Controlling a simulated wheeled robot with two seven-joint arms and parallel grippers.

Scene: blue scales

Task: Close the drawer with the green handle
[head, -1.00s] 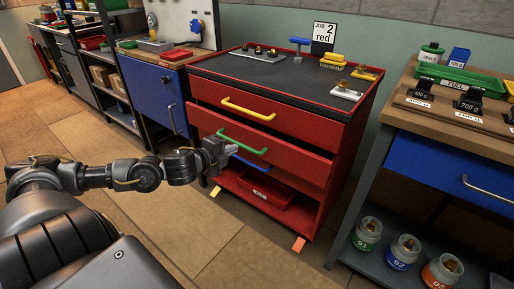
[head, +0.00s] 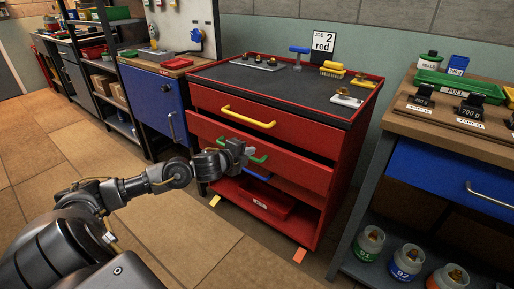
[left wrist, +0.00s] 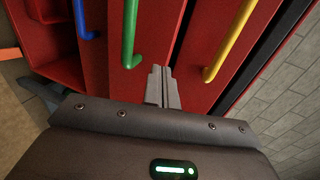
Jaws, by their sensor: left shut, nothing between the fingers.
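The red drawer front (head: 305,172) with the green handle (head: 258,158) is the middle one of the red cabinet. A dark gap shows above it and it stands out a little, partly open. My left gripper (head: 247,152) is shut and empty at this front, hiding part of the green handle. In the left wrist view the shut fingertips (left wrist: 160,70) point at the red front between the green handle (left wrist: 130,35) and the yellow handle (left wrist: 230,42), nearer the green one. Whether they touch the front I cannot tell. My right gripper is not in view.
The drawer with the yellow handle (head: 248,118) is above; a blue handle (left wrist: 83,20) is below. A red bin (head: 265,200) sits on the cabinet's bottom shelf. A workbench with a blue drawer (head: 440,178) stands right, a blue cabinet (head: 155,105) left.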

